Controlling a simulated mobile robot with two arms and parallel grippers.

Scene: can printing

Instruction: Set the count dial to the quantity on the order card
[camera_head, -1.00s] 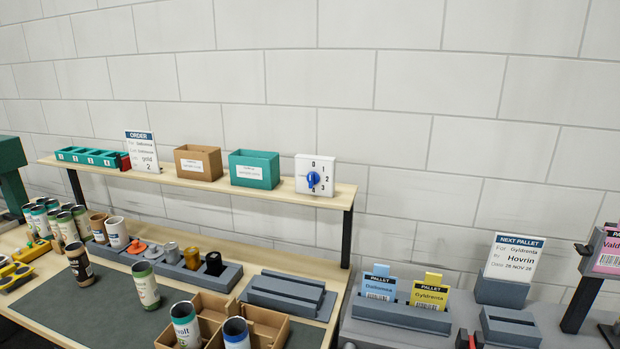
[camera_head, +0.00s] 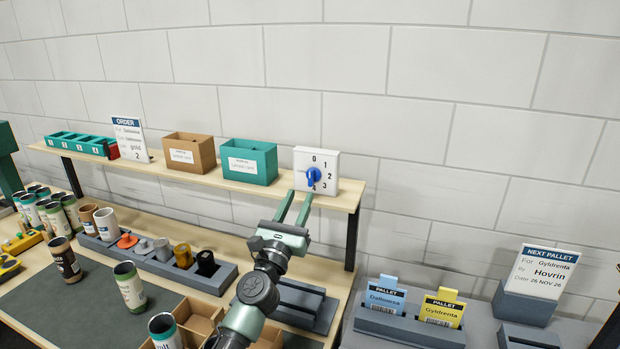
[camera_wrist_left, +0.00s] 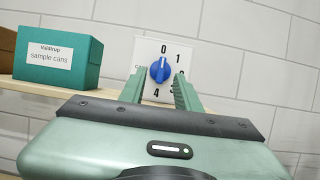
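The count dial (camera_head: 331,165) is a white square plate with a blue knob (camera_head: 313,176) and the digits 0 to 4, standing at the right end of the wooden shelf. The number the knob points to is not clear. The order card (camera_head: 130,141) stands on the shelf to the left; its last line reads 2. My left gripper (camera_head: 296,196) is open and empty, its fingers reaching up toward the dial from the front. In the left wrist view the knob (camera_wrist_left: 160,69) shows between the spread fingertips; contact is not evident. My right gripper is out of view.
On the shelf (camera_head: 230,186) a teal box (camera_head: 249,163) stands just left of the dial, then a brown box (camera_head: 188,153) and a teal numbered rack (camera_head: 78,145). Cans and a grey holder crowd the bench below. The wall is close behind the dial.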

